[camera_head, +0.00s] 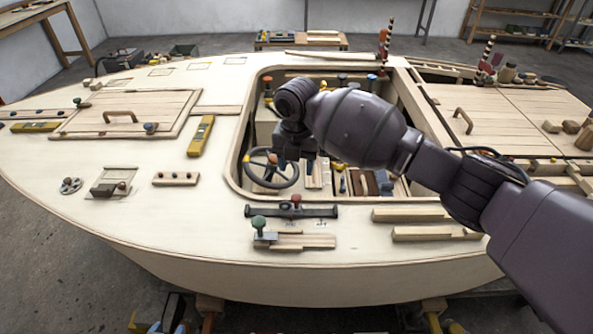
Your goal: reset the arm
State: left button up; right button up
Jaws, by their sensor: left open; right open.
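My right arm (365,128) comes in from the right and reaches across the open cockpit of the plywood hull. My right gripper (292,163) hangs down from its wrist over the cockpit, close to the steering wheel (259,178) in this view. It is open, with nothing seen between its fingers; its tips are small and dark, and I cannot tell how far they are above the parts below. The forearm hides part of the cockpit and right deck. I do not make out my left gripper.
The hull deck (150,215) carries yellow levels (201,136), a handled hatch (122,114), a green-knobbed block (262,230) and wooden strips (436,233). The left foredeck has bare room.

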dwell(0.5)
jog(key=w+a+r+m+t+y, duration=0.5)
jog(key=a+r+m+t+y, duration=0.3)
jog(key=m, duration=0.5)
jog(key=s+d+f+m+t+h, duration=0.1)
jog(key=s+d+f+m+t, duration=0.3)
jog(key=d, duration=0.4)
jog(key=s+d+f+m+t+h, duration=0.1)
jog(key=s+d+f+m, duration=0.3)
jog(key=d+m, duration=0.35)
jog(key=s+d+f+m+t+h, duration=0.1)
jog(key=s+d+f+m+t, duration=0.3)
jog(key=d, duration=0.4)
jog(key=s+d+f+m+g+h, duration=0.2)
jog(key=s+d+f, duration=0.4)
jog(key=s, duration=0.6)
jog(key=s+d+f+m+g+h, duration=0.2)
jog(key=s+d+f, duration=0.4)
jog(key=s+f, duration=0.5)
jog(key=shift+s+d+f+g+h, duration=0.25)
jog(key=shift+s+d+g+h, duration=0.3)
jog(key=shift+g, duration=0.25)
